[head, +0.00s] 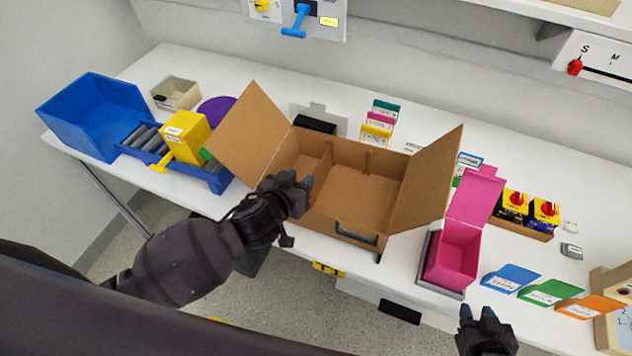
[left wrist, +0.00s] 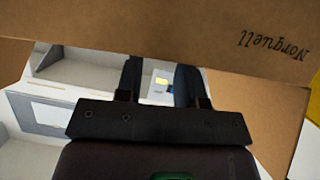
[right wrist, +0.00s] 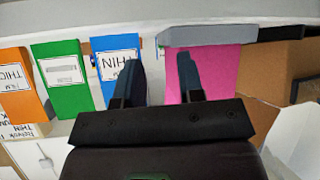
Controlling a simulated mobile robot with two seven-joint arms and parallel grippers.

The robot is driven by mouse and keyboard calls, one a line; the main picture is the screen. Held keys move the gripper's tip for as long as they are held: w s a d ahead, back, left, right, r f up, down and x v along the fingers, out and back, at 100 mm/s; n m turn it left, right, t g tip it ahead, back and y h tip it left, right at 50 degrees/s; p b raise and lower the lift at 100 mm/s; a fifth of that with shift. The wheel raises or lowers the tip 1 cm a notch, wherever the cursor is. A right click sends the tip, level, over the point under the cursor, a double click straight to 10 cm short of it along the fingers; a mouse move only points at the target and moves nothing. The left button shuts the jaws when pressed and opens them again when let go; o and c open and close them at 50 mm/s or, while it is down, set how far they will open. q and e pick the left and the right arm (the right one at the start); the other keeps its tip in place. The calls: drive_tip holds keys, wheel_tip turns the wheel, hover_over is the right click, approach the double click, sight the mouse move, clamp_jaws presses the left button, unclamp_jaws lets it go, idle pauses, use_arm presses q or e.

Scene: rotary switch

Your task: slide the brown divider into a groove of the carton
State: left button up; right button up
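The open brown carton (head: 350,195) stands mid-table in the head view, its side flaps spread. A brown upright panel (head: 322,168), apparently the divider, stands inside towards the left; my gripper partly hides it, and I cannot tell whether it sits in a groove. My left gripper (head: 300,182) is over the carton's front left part. In the left wrist view its fingers (left wrist: 160,70) are apart with nothing between them, below a brown cardboard face with printed lettering (left wrist: 270,42). My right gripper (head: 484,318) is in front of the table; its fingers (right wrist: 159,75) are apart and empty.
A blue bin (head: 95,115) and a yellow box (head: 187,135) stand left of the carton. A pink box (head: 456,250) stands close on its right. Blue (head: 510,278), green (head: 548,292) and orange (head: 590,306) labelled pieces lie near the front right edge.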

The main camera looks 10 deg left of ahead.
sight(313, 168)
use_arm(q)
drive_tip(key=shift+p+x, duration=0.3)
drive_tip(key=shift+x, duration=2.55)
drive_tip(key=shift+d+r, duration=0.1)
drive_tip(key=shift+d, duration=0.05)
drive_tip(key=shift+c, duration=0.3)
clamp_jaws()
